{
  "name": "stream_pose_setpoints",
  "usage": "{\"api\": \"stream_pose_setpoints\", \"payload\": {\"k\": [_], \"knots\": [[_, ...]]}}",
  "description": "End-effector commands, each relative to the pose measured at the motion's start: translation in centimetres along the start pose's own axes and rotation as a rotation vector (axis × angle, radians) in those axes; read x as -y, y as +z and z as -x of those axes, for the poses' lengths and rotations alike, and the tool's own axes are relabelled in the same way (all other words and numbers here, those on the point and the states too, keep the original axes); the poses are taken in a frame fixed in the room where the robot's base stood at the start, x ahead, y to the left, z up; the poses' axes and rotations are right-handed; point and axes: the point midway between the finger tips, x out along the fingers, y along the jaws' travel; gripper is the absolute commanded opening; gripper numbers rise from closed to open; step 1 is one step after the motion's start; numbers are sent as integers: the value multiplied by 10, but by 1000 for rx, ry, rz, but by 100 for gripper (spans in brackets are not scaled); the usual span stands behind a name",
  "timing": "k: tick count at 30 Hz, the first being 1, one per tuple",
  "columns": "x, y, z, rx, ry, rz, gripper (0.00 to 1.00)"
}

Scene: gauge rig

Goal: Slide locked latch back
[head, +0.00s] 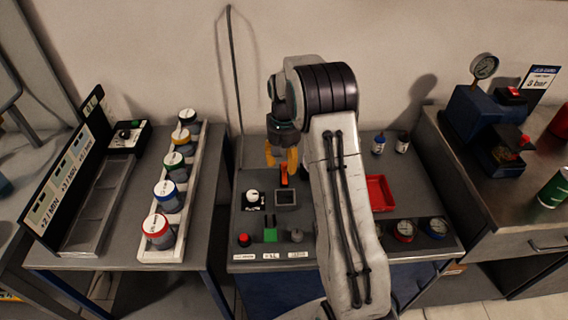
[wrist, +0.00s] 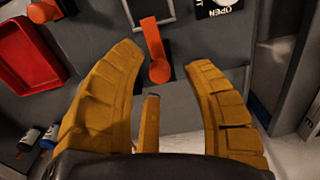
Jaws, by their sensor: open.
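An orange-red lever (wrist: 154,45) with a round end sits on the grey panel, just beyond and between my fingertips in the wrist view. It also shows in the head view (head: 284,178), just below my fingers, next to a square dark window (head: 286,198). I take it for the latch, but no label on it is readable. My gripper (wrist: 163,68) has its two yellow fingers spread apart, with nothing clasped. It also shows in the head view (head: 282,158), above the panel. A narrow orange-brown piece (wrist: 151,122) stands between the fingers; I cannot tell what it is.
A black-and-white dial (head: 254,198) is left of the window. A red button (head: 243,240), a green block (head: 270,235) and a grey knob (head: 297,236) line the front. A red tray (head: 380,193) and gauges (head: 403,230) lie right of my arm. Lidded jars (head: 165,195) stand left.

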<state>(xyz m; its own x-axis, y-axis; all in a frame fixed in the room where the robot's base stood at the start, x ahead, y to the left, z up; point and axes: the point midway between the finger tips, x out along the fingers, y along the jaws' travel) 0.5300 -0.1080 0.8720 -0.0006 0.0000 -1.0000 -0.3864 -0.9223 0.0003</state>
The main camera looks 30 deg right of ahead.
Motion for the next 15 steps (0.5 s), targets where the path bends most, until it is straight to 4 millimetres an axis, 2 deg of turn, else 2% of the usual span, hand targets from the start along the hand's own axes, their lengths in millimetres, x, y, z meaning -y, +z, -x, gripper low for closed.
{"api": "stream_pose_setpoints", "payload": {"k": [6,14,15], "knots": [[0,0,-10,0,0,0,45],[0,0,-11,0,0,0,45],[0,0,-11,0,0,0,48]]}}
